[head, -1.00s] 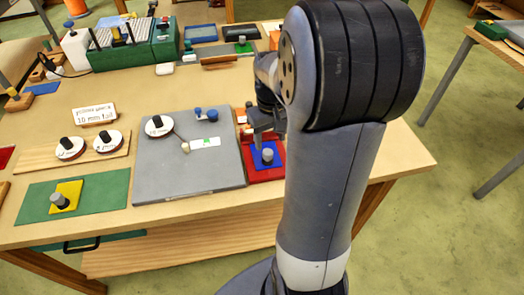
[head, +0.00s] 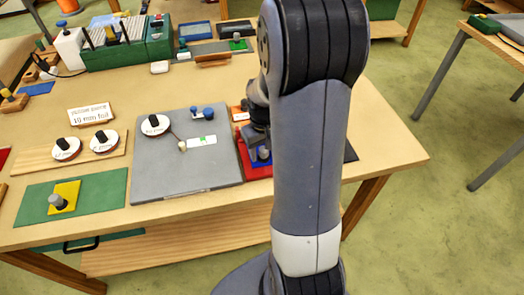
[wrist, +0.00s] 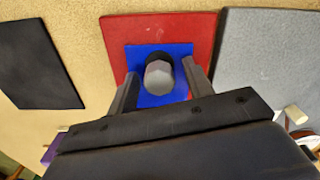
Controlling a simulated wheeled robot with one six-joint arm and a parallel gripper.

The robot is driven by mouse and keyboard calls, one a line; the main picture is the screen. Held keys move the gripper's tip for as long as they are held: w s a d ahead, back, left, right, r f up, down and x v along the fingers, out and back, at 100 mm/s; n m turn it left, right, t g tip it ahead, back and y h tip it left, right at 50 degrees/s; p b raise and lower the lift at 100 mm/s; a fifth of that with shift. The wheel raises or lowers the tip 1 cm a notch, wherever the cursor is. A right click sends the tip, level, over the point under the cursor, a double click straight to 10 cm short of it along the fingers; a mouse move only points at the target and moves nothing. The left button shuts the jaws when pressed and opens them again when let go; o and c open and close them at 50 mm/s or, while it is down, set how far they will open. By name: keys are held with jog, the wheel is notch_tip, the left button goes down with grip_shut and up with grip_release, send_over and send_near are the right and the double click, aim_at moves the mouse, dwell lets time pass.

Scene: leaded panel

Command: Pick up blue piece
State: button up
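The blue piece (wrist: 180,95) is a flat blue square with a grey knob (wrist: 159,74) standing on it. It lies on a red mat (wrist: 200,27) in the wrist view. My gripper (wrist: 160,88) is open, with one finger on each side of the knob and a small gap showing on both sides. In the head view the blue piece (head: 262,162) is partly hidden by my gripper (head: 262,150), which is low over it. I cannot tell how far the fingertips are above the blue surface.
A grey board (head: 170,180) lies just left of the red mat, with a white labelled disc (head: 155,125) and small blue parts. A black mat (wrist: 38,62) is on the mat's other side. A green mat (head: 110,190) holds a yellow piece (head: 68,190).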

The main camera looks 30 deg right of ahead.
jog(key=c, duration=0.9)
jog(key=shift+o, duration=0.2)
jog(key=shift+r, duration=0.2)
jog(key=shift+r, duration=0.2)
jog(key=r, duration=0.1)
jog(key=r+b, duration=0.1)
jog(key=shift+s+a+r, duration=0.1)
jog(key=shift+s+r, duration=0.2)
jog(key=shift+r, duration=0.05)
jog(key=s+a+b, duration=0.1)
jog(key=s+a, duration=0.1)
jog(key=s, duration=0.6)
jog(key=s+a+b, duration=0.2)
jog(key=s, duration=0.6)
jog(key=shift+s+a, duration=0.35)
jog(key=shift+a, duration=0.05)
